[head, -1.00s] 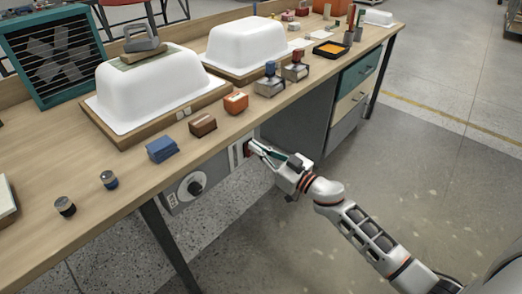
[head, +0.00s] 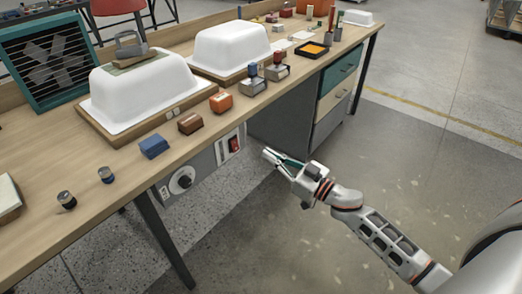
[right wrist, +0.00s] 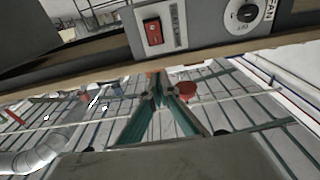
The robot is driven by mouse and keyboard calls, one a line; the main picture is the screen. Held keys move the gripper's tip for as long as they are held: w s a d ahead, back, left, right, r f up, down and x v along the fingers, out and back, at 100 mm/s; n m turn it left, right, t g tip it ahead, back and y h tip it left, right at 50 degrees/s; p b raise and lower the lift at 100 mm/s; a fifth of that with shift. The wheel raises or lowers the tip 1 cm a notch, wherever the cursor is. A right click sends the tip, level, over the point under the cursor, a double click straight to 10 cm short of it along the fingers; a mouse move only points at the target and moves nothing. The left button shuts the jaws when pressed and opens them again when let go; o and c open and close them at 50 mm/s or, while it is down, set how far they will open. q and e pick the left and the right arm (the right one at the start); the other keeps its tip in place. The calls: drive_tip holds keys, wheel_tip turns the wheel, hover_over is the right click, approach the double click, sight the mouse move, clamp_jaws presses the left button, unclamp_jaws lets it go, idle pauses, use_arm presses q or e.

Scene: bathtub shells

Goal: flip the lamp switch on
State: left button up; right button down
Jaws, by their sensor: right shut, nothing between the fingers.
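The lamp switch (head: 234,145) is a red rocker on a pale plate in the grey panel (head: 205,165) under the bench's front edge. It also shows in the right wrist view (right wrist: 153,31), above my fingertips, with nothing covering it. I cannot tell for sure which way the rocker is tipped. My right gripper (head: 267,155) is shut and empty, in front and to the right of the switch, with a gap between them. Its closed fingers also show in the right wrist view (right wrist: 159,85). My left gripper is not in view.
A fan dial (head: 181,181) sits left of the switch on the same panel. The bench top (head: 110,205) above holds white tub shells (head: 140,90), small blocks and clamps. A drawer unit (head: 335,95) stands to the right under the bench. Open floor lies in front.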

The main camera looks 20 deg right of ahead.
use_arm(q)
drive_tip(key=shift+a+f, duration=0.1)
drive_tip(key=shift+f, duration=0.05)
use_arm(e)
drive_tip(key=shift+v, duration=0.9)
drive_tip(key=shift+r, duration=0.15)
